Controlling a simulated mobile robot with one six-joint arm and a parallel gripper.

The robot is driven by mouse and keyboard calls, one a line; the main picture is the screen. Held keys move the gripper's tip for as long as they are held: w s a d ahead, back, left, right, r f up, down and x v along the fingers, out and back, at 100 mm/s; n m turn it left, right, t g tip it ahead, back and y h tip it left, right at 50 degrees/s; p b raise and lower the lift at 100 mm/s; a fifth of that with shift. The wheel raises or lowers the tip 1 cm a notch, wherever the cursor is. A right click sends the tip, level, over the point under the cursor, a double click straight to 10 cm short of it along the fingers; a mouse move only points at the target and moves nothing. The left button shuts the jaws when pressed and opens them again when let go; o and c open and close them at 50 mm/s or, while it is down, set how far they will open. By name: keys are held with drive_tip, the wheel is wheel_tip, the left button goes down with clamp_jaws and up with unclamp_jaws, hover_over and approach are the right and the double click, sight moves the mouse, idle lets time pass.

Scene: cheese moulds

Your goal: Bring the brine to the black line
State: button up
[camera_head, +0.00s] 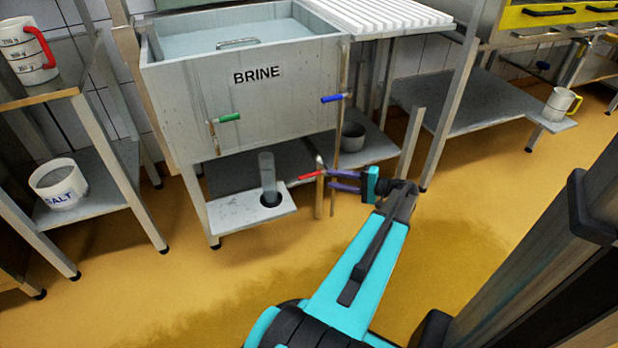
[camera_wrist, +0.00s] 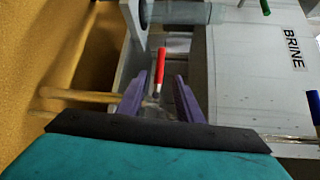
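The grey brine tank (camera_head: 257,100) stands on legs and holds pale liquid (camera_head: 235,35) in its open top. A clear upright cylinder (camera_head: 267,172) stands on a low white shelf (camera_head: 235,212) below it. I cannot make out a black line. A red-handled lever (camera_head: 308,176) sits by a brass pipe right of the cylinder; it also shows in the wrist view (camera_wrist: 161,68). My gripper (camera_head: 334,181) is open, its purple fingers (camera_wrist: 161,82) apart on either side of the lever in the wrist view, with gaps visible.
Green (camera_head: 229,117) and blue (camera_head: 333,98) handles are on the tank's front. A salt tub (camera_head: 58,187) and a red-handled jug (camera_head: 28,55) are at left. The yellow floor in front is clear.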

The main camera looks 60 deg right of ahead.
sight(313, 175)
drive_tip(key=b+x, duration=0.3)
drive_tip(key=x, duration=0.7)
drive_tip(key=shift+w, duration=0.25)
clamp_jaws()
